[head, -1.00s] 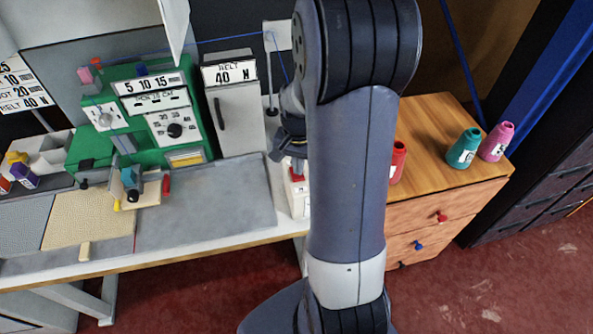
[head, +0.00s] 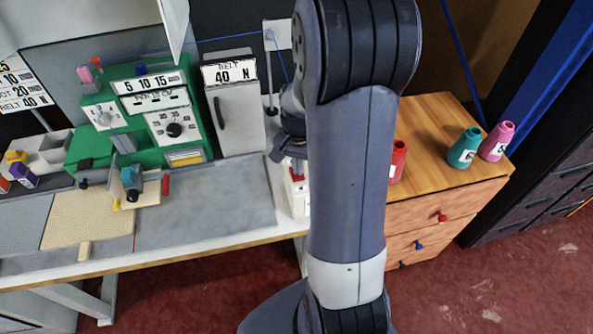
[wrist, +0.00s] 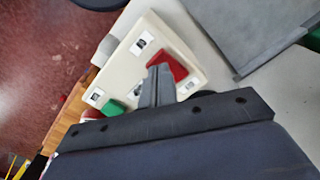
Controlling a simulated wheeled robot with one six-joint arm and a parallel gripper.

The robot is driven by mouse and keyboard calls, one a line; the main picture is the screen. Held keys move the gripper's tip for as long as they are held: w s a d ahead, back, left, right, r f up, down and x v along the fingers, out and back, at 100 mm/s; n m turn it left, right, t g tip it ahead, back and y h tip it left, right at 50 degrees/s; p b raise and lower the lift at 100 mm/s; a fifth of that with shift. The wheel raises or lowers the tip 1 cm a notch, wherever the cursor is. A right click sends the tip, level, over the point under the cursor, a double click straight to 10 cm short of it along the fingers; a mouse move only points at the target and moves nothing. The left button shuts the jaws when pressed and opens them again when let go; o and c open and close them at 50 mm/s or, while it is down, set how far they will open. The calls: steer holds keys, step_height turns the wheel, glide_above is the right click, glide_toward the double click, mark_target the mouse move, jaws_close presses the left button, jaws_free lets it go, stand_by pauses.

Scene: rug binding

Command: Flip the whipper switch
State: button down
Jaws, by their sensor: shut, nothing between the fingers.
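The switch box (wrist: 133,62) is a cream panel with a red rocker (wrist: 168,64), a green button (wrist: 113,107) and small labels, seen in the wrist view. In the head view the switch box (head: 300,200) stands at the right end of the bench, partly hidden behind my arm. My gripper (wrist: 158,73) is shut and empty. Its fingertips are at the left edge of the red rocker in the wrist view; I cannot tell whether they touch it. In the head view my gripper (head: 290,152) is just above the box, mostly hidden by my arm.
A green machine (head: 140,115) with dials and a grey cabinet (head: 236,115) stand at the back of the bench. A grey mat (head: 205,200) lies left of the switch box. A wooden drawer unit (head: 440,150) with red, teal and pink cones is to the right.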

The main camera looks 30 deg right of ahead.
steer(key=shift+f+b, duration=0.55)
steer(key=shift+f, duration=0.2)
steer(key=shift+r, duration=0.15)
step_height(320, 180, up, 7)
steer(key=p, duration=0.5)
steer(key=shift+p, duration=0.3)
steer(key=shift+f, duration=0.2)
step_height(320, 180, down, 7)
steer(key=b, duration=0.5)
steer(key=shift+b, duration=0.35)
steer(key=shift+r, duration=0.25)
